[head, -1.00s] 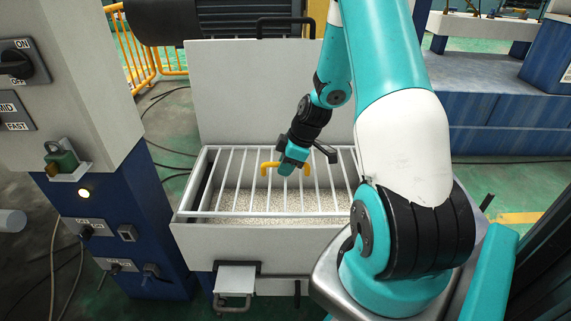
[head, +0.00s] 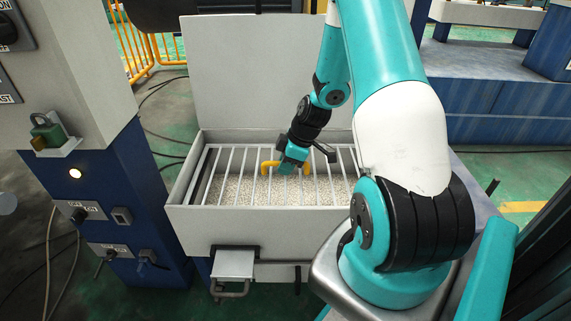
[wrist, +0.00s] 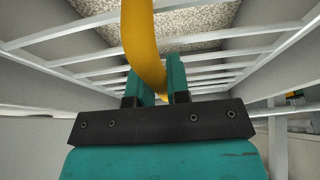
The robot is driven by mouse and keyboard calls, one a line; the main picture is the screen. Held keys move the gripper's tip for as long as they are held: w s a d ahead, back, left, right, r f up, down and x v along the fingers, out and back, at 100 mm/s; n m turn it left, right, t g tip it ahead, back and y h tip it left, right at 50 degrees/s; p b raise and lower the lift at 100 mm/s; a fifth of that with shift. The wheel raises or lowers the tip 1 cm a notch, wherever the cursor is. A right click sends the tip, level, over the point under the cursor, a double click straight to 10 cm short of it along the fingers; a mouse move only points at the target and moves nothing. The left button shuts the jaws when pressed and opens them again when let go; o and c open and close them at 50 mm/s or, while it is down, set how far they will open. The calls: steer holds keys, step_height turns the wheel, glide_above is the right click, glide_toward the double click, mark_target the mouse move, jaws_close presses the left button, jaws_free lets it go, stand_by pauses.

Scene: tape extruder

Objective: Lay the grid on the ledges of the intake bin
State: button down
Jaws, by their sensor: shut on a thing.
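The grid (head: 227,176) is a pale frame of parallel bars with a yellow handle (head: 265,166) at its middle. It lies level within the walls of the grey intake bin (head: 245,226), over pale granules (head: 318,190). My gripper (head: 287,165) is shut on the yellow handle. The wrist view shows the handle (wrist: 142,42) between my fingers (wrist: 160,80), with bars (wrist: 75,60) and granules beyond. The ledges are hidden, so I cannot tell whether the grid touches them. My arm hides the bin's right end.
A grey panel (head: 265,75) stands upright behind the bin. A blue and grey control cabinet (head: 100,190) with switches stands close on the left. A small tray (head: 234,263) juts out below the bin's front. Yellow railing (head: 165,45) is at the back left.

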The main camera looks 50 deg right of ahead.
steer(key=shift+f, duration=0.3)
steer(key=c, duration=1)
jaws_free()
steer(key=p+v, duration=0.5)
steer(key=v, duration=1.2)
steer(key=shift+d+r+p, duration=0.1)
steer(key=shift+r+p, duration=0.15)
steer(key=shift+p, duration=0.05)
